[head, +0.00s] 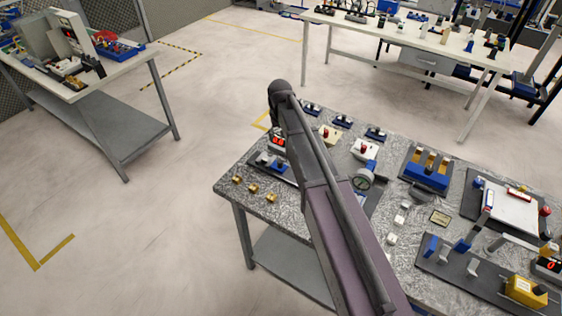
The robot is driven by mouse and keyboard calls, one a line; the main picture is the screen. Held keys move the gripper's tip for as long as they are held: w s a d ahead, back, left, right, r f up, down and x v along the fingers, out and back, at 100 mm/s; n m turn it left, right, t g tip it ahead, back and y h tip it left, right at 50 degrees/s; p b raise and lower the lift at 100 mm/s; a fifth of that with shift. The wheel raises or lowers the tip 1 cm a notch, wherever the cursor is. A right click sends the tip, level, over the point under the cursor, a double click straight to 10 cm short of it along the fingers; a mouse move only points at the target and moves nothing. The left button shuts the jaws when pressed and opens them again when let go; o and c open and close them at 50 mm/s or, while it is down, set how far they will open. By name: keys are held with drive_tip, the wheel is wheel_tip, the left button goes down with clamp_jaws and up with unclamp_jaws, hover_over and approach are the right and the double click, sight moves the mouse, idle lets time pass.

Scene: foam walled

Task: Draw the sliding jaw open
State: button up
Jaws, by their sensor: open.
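The sliding jaw is not clearly identifiable in the head view. A small blue and silver fixture on a dark base (268,163) sits at the left part of the speckled bench (225,184), and my arm hides its right side. A dark board (480,285) at the front right carries blue and pale upright pieces; I cannot tell whether one is a sliding jaw. My arm rises from the bottom edge across the bench. My gripper is not visible.
Several brass pieces (254,188) stand near the bench's left edge. A blue block holder (428,175), a round gauge (362,182) and a clipboard (510,207) crowd the right. A side table (140,66) stands at upper left, with open floor between.

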sight(280, 162)
drive_tip(key=shift+f, duration=0.1)
wheel_tip(280, 162, down, 14)
drive_tip(key=b, duration=1.3)
drive_tip(key=shift+s+r+b, duration=0.1)
drive_tip(key=shift+r+b, duration=0.15)
drive_tip(key=shift+b, duration=0.1)
drive_tip(key=shift+s+d, duration=0.1)
clamp_jaws()
